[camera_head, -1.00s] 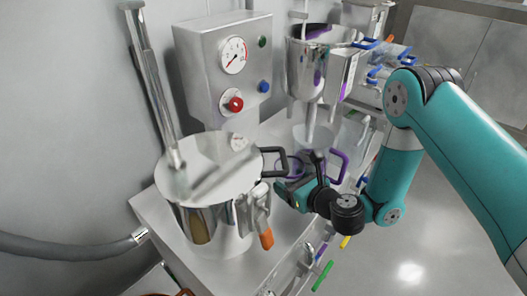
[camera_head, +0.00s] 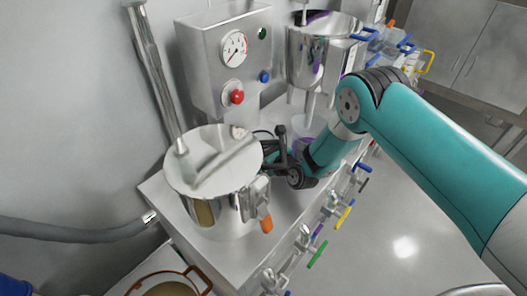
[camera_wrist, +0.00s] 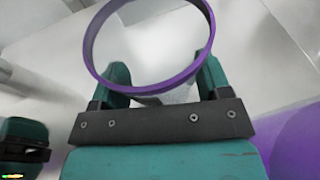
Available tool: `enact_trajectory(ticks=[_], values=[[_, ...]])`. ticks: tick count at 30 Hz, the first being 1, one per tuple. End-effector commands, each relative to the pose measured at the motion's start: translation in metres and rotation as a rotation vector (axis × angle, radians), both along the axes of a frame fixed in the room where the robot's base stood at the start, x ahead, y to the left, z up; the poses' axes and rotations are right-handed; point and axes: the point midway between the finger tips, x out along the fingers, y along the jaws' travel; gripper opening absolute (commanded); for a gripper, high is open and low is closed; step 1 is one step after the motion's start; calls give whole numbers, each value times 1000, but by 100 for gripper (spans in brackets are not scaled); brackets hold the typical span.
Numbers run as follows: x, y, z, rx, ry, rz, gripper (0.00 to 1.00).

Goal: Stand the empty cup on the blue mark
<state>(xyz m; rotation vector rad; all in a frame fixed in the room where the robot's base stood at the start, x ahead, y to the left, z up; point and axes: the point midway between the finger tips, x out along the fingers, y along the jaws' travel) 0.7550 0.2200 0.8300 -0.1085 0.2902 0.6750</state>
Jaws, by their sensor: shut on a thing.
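My gripper (camera_wrist: 163,85) is shut on a clear cup with a purple rim (camera_wrist: 208,12). In the wrist view the cup stands between the two teal fingers, its open rim facing the camera, and no contents show inside. In the head view my gripper (camera_head: 280,160) is just right of the steel pot, and the cup is mostly hidden there. Whether the cup's base touches the bench is unclear. A flat purple patch (camera_wrist: 297,145) lies at lower right in the wrist view. I cannot make out a blue mark.
The lidded steel pot (camera_head: 205,165) with an orange-handled valve stands close left of my gripper on the bench (camera_head: 235,255). A gauge box (camera_head: 215,60) and a steel hopper (camera_head: 305,55) stand behind. Coloured valve handles line the front edge.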

Motion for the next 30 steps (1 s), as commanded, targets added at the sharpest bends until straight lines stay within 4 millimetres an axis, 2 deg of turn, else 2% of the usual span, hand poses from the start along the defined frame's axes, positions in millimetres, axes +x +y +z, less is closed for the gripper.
enact_trajectory(ticks=[3, 15, 16, 17, 28, 30], values=[[1, 0, -7, 1, -3, 0, 14], [1, 0, -14, 1, -3, 0, 14], [0, 0, -12, 1, -3, 0, 77], [0, 0, -11, 1, -3, 0, 81], [0, 0, -5, 1, -3, 0, 81], [-6, -6, -7, 0, 1, 0, 81]])
